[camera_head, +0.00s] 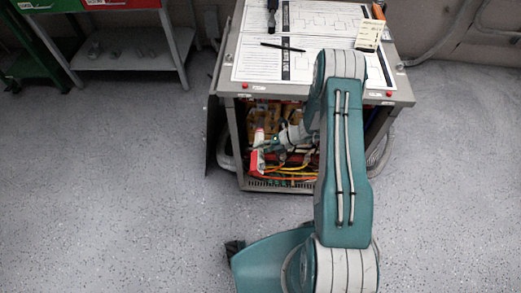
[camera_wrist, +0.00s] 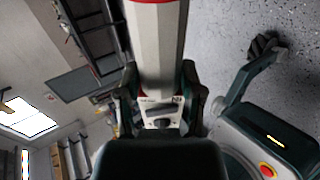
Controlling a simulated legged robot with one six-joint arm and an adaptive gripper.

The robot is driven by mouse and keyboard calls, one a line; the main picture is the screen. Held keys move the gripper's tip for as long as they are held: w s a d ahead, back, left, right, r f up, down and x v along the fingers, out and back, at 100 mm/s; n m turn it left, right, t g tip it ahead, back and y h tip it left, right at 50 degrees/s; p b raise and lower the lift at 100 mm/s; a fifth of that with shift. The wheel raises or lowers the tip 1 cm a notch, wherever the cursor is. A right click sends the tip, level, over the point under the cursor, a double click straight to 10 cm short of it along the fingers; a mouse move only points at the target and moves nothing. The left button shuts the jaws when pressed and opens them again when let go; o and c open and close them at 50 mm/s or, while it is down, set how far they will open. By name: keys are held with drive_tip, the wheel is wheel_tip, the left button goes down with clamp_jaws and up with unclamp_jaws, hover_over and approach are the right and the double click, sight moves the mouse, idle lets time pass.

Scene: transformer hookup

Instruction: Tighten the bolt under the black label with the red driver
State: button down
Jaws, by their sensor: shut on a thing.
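The red driver (camera_head: 258,162), with a red and white body, is at the front opening of the grey transformer cabinet (camera_head: 228,120). My gripper (camera_head: 268,146) is shut on it there. In the wrist view the driver's pale body (camera_wrist: 157,45), with red bands, sits between the two dark fingers of my gripper (camera_wrist: 160,95). Wires and parts fill the cabinet's lower opening. I cannot make out the black label or the bolt; my arm covers part of the opening.
Paper sheets (camera_head: 262,62), a pen (camera_head: 283,47) and a small tag (camera_head: 369,36) lie on the cabinet top. A side panel (camera_head: 216,140) stands open at its left. A shelf (camera_head: 135,50) is at the upper left. The speckled floor (camera_head: 120,200) in front is clear.

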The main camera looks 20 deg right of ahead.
sight(263, 135)
drive_tip(key=shift+w+d, duration=0.2)
drive_tip(key=shift+w, duration=0.45)
drive_tip(key=shift+w+d, duration=0.25)
drive_tip(key=shift+w, duration=0.4)
drive_tip(key=shift+w+d, duration=0.2)
drive_tip(key=shift+w, duration=0.45)
drive_tip(key=shift+w+d+r, duration=0.1)
drive_tip(key=shift+w+d, duration=0.1)
drive_tip(key=shift+w, duration=0.4)
